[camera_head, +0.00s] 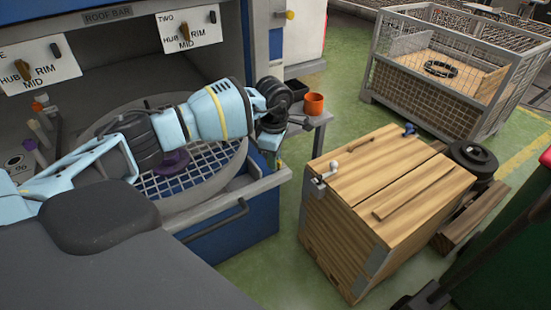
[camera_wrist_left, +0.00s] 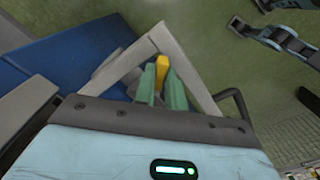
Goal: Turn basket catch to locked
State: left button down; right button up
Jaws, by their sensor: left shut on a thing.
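The round wire-mesh basket (camera_head: 205,172) sits at the front of the blue machine, partly covered by my left arm. My left gripper (camera_head: 279,163) points down at the right front corner of the basket's grey frame (camera_head: 225,205). In the left wrist view its green fingers (camera_wrist_left: 162,88) are shut on a small yellow handle (camera_wrist_left: 160,64), which I take to be the basket catch. The catch's body, and any locked or unlocked marking, is hidden by the gripper.
A wooden crate (camera_head: 385,195) with a metal clamp stands to the right, with green floor between. An orange cup (camera_head: 314,103) stands on a small shelf behind the gripper. A mesh cage (camera_head: 450,70) stands at the back right. A drawer handle (camera_head: 215,220) juts out in front.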

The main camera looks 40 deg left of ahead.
pick_arm(q)
jog(key=m+b, duration=0.1)
jog(key=m, duration=0.3)
jog(key=shift+f+m, duration=0.1)
jog(key=shift+m, duration=0.2)
jog(key=shift+m+b, duration=0.5)
jog(key=shift+m, duration=1.1)
pick_arm(e)
jog(key=shift+s+a+f+g, duration=0.1)
jog(key=shift+s+f+g, duration=0.05)
jog(key=shift+s+f, duration=0.4)
jog(key=shift+s+a+f+g, duration=0.15)
jog(key=shift+s+f, duration=0.15)
jog(key=shift+f, duration=0.45)
pick_arm(q)
jog(key=shift+m, duration=0.3)
pick_arm(e)
jog(key=shift+d, duration=0.1)
pick_arm(q)
jog(key=c, duration=1.5)
grip_release()
jog(key=shift+o, duration=0.2)
jog(key=shift+r, duration=4.05)
pick_arm(e)
jog(key=shift+f, duration=0.1)
pick_arm(q)
jog(key=shift+f, duration=0.1)
